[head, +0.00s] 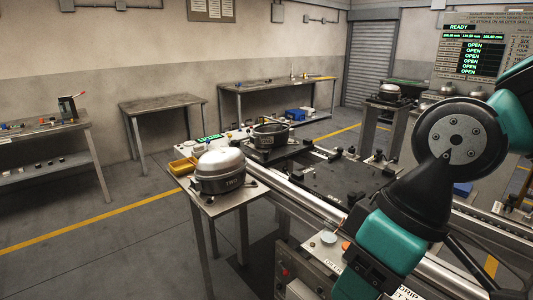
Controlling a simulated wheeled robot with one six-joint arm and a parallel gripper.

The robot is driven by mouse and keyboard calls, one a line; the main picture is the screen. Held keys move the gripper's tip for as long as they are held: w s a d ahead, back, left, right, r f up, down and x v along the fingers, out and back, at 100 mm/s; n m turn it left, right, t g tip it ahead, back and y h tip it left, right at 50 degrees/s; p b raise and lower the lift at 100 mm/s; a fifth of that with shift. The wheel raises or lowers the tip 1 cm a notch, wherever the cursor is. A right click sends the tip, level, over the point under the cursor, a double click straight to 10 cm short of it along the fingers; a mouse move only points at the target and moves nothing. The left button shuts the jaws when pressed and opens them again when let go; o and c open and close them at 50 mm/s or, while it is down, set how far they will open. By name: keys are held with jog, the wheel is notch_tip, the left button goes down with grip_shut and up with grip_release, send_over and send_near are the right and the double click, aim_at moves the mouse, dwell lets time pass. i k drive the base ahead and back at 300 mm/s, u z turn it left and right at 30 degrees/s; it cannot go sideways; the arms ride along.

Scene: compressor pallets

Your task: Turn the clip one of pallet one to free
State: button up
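A dark flat pallet (340,178) lies on the rail line in the middle of the head view, with small black clip-like parts around its edges. Another dark pallet (262,153) behind it to the left bears an open black compressor shell (271,134). I see no label that tells which is pallet one, and the clips are too small to tell which is clip one or how it is turned. My teal and black arm fills the right side and hides part of the line. My gripper's fingers do not show.
A closed compressor (220,172) stands on a small stand (236,200) at the left of the line, beside a yellow tray (183,166). Workbenches stand along the back wall. A screen (475,52) reads READY, with several OPEN rows. The floor at left is clear.

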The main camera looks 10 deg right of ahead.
aim_at(265, 152)
jog(key=k, duration=0.65)
jog(key=u, duration=0.6)
jog(key=i, duration=1)
jog(key=u, duration=0.45)
jog(key=i, duration=1.1)
jog(key=z, duration=0.8)
jog(key=i, duration=0.85)
jog(key=z, duration=0.5)
